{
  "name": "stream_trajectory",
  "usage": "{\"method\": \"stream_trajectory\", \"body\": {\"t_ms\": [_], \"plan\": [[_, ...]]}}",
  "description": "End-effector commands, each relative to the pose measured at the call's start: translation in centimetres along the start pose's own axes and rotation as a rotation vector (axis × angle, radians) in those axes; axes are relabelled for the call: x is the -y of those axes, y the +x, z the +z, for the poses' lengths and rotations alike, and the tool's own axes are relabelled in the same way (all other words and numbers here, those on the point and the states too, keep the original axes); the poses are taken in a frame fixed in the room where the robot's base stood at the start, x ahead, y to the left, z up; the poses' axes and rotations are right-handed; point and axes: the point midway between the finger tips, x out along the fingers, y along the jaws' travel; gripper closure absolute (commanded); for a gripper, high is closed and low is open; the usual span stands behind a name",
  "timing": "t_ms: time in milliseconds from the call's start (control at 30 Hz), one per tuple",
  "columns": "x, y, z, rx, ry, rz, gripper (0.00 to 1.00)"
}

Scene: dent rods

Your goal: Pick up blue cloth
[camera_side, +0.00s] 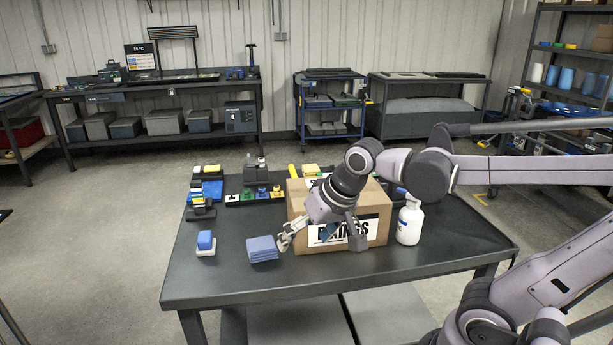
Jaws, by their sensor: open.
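The blue cloth (262,249) lies folded flat on the dark table near its front left. My gripper (318,243) is to the right of the cloth and above the table, in front of a cardboard box. Its fingers are spread wide, one reaching left toward the cloth's right edge and the other over the box's front. It is open and holds nothing. I cannot tell how far the left finger is from the cloth.
The cardboard box (374,218) stands behind my gripper. A white bottle (409,222) stands to its right. A blue block on a white base (205,243) sits left of the cloth. Small parts and racks (207,189) fill the back left. The table's front strip (230,286) is clear.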

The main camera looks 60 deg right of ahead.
Motion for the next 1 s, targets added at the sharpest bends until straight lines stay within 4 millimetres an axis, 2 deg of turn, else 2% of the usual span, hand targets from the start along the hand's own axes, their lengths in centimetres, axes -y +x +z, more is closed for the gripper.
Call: {"method": "stream_trajectory", "body": {"t_ms": [33,367,700,833,1000], "plan": [[0.4,0.0,-1.3,0.026,0.103,0.016,0.17],[2.0,1.4,-7.2,0.153,0.811,0.181,0.17],[2.8,5.1,-12.1,0.173,1.487,0.435,0.17],[2.8,6.2,-13.0,0.156,1.648,0.507,0.17],[2.8,7.0,-13.3,0.142,1.740,0.550,0.17]]}}
